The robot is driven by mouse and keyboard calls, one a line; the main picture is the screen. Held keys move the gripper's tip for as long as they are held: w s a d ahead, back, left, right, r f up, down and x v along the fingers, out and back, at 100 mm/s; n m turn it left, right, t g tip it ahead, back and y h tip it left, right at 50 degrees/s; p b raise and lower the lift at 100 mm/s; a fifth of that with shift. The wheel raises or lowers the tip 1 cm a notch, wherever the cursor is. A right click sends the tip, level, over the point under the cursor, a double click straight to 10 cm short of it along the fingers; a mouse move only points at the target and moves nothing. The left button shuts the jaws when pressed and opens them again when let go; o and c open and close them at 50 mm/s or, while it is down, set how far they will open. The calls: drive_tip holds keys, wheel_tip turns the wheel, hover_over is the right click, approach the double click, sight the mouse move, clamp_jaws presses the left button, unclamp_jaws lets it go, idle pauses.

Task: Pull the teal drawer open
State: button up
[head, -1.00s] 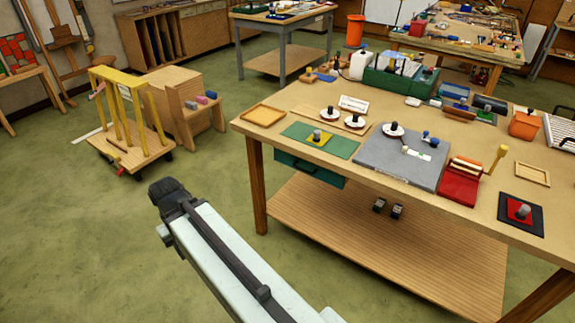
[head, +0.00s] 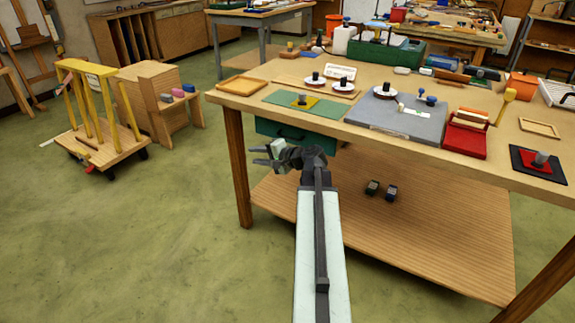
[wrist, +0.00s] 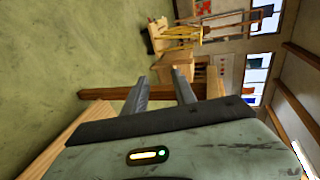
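The teal drawer (head: 285,132) hangs under the tabletop at the left front of the wooden workbench. Its front shows below the table edge and looks shut; my arm hides its right part. My gripper (head: 258,155) is just in front of and below the drawer, pointing left in the head view, apart from the drawer front. In the wrist view my gripper (wrist: 158,85) has its two fingers spread with nothing between them. The drawer cannot be made out in the wrist view.
The workbench top (head: 240,101) carries a green mat (head: 320,108), a grey board (head: 420,125) and a red press (head: 465,138). A lower shelf (head: 420,225) lies under it, and a table leg (head: 238,165) stands left of my gripper. A yellow cart (head: 110,150) stands left. The floor between is clear.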

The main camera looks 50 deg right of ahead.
sight(291, 139)
drive_tip(key=s+d+m+t+h+b, duration=0.1)
drive_tip(key=s+d+m+h, duration=0.2)
drive_tip(key=d, duration=0.4)
drive_tip(key=s+d+m+t+h+b, duration=0.25)
drive_tip(key=s+d, duration=0.25)
drive_tip(key=d, duration=0.3)
drive_tip(key=shift+g+y, duration=0.35)
drive_tip(key=shift+y, duration=0.1)
drive_tip(key=w, duration=0.8)
drive_tip(key=shift+d, duration=0.35)
clamp_jaws()
drive_tip(key=shift+s, duration=0.1)
